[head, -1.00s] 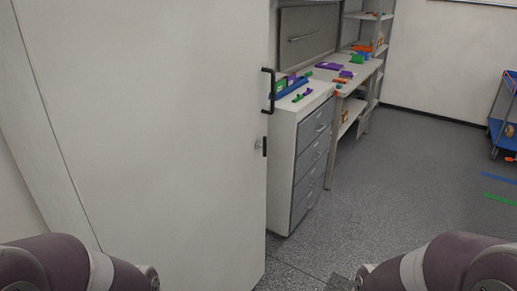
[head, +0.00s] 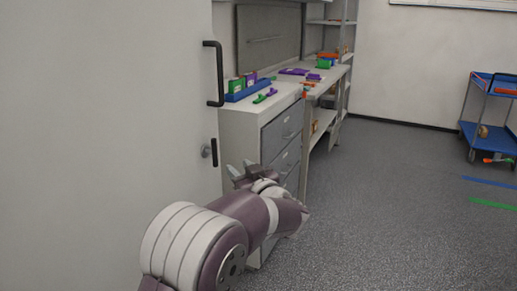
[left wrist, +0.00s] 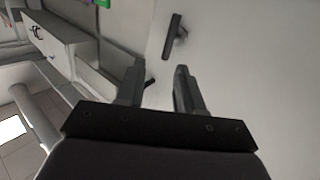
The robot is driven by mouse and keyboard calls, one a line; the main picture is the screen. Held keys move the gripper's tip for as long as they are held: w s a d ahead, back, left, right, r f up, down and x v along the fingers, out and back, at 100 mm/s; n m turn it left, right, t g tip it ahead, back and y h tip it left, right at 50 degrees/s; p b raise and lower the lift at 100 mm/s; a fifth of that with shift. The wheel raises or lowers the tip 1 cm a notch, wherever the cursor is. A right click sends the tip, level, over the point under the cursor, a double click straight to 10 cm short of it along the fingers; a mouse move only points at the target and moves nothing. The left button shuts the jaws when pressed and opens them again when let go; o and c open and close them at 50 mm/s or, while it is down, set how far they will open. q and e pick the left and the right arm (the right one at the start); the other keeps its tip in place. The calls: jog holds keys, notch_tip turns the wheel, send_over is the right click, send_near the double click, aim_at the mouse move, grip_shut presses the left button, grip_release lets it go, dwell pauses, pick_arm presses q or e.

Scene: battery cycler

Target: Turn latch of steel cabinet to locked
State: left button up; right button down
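The large pale door of the steel cabinet (head: 100,120) fills the left of the head view. Its latch (head: 214,153) is a short black lever standing upright on a round silver base near the door's right edge. A black lever that looks like the latch (left wrist: 171,36) shows above my fingers in the left wrist view. My left gripper (head: 239,172) is just right of and below the latch, apart from it. Its two fingers (left wrist: 158,85) are spread with no object held between them. My right gripper is not in view.
A black bar handle (head: 220,74) sits on the door above the latch. A drawer unit (head: 240,125) with a blue tray and small coloured parts stands close behind my left gripper. A blue cart (head: 470,130) stands far right.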

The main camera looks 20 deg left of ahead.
aim_at(214, 150)
pick_arm(q)
jog(key=shift+y, duration=0.3)
jog(key=x, duration=0.4)
jog(key=s+x, duration=0.1)
jog(key=x, duration=0.3)
jog(key=a+b+x, duration=0.1)
jog(key=x, duration=0.3)
jog(key=shift+s+a+r, duration=0.15)
jog(key=shift+a+r, duration=0.05)
grip_shut()
